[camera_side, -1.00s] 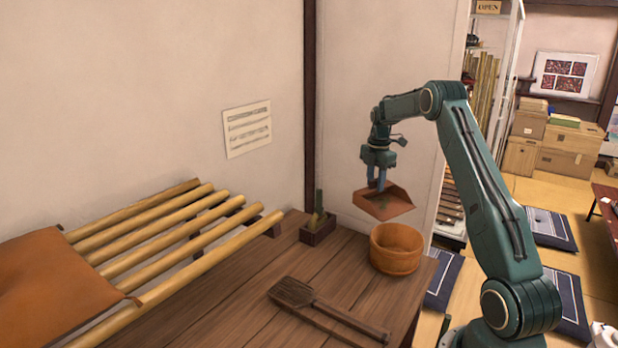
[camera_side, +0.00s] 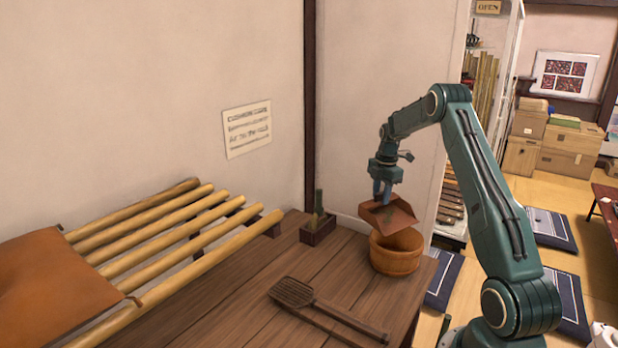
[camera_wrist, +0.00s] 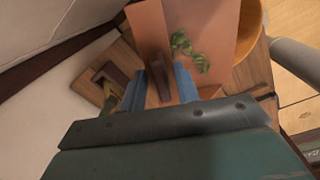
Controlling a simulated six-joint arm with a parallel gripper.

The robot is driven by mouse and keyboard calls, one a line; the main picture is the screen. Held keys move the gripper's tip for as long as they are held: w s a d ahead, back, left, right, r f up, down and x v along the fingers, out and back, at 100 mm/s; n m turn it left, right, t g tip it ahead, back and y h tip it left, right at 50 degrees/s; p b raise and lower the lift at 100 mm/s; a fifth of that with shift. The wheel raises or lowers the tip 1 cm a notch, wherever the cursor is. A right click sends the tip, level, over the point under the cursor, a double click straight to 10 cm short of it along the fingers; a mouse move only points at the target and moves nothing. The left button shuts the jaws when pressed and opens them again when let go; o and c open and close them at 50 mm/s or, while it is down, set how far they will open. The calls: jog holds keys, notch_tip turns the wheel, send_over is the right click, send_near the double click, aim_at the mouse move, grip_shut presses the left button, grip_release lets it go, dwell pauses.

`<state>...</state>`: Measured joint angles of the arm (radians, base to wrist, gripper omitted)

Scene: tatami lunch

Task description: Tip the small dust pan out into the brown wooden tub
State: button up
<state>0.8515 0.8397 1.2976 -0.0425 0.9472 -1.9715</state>
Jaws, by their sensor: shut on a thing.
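The small dust pan (camera_side: 394,216) is reddish brown and hangs from my gripper (camera_side: 381,196) just above the tub, tilted. My gripper is shut on its handle. In the wrist view the blue fingers (camera_wrist: 160,86) close on the dark handle of the pan (camera_wrist: 209,14), and green leafy scraps (camera_wrist: 188,50) lie on the pan's surface. The brown wooden tub (camera_side: 396,262) stands upright on the table below the pan, which hides part of its opening. Part of the tub's rim (camera_wrist: 252,26) shows beside the pan in the wrist view. I cannot see what is inside the tub.
A slotted wooden turner (camera_side: 292,292) lies on the wooden table (camera_side: 250,300) in front of the tub. A small dark box with a plant (camera_side: 318,229) stands left of the tub, near the wall. A bamboo pole rack (camera_side: 200,240) with an orange cushion (camera_side: 50,285) fills the left.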

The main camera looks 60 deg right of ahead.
aim_at(385, 215)
jog(key=shift+s+a+r+t+h, duration=0.25)
jog(key=shift+s+t, duration=0.1)
jog(key=shift+t, duration=0.1)
jog(key=shift+s+a+r+t+h, duration=0.1)
jog(key=shift+s+r+t+h, duration=0.1)
jog(key=shift+s+t, duration=0.2)
jog(key=shift+s+a+r+t+h, duration=0.2)
jog(key=shift+s+a+t+h, duration=0.1)
jog(key=shift+s+t, duration=0.45)
jog(key=shift+s+a+r+t+h, duration=0.15)
jog(key=shift+s+a+t+h, duration=0.2)
jog(key=shift+s+t, duration=0.4)
jog(key=shift+s+a+r+t+h, duration=0.25)
jog(key=shift+s+t, duration=0.25)
jog(key=shift+t, duration=0.45)
jog(key=shift+w+d, duration=0.1)
jog(key=shift+w, duration=0.05)
jog(key=shift+w+d+r+g+y, duration=0.35)
jog(key=shift+w+r+g, duration=0.3)
jog(key=shift+r+g, duration=0.15)
jog(key=shift+w+d+r+g+y, duration=0.2)
jog(key=shift+w+r+g+y, duration=0.1)
jog(key=shift+w+r+g, duration=0.45)
jog(key=shift+s+f, duration=0.1)
jog(key=shift+g, duration=0.25)
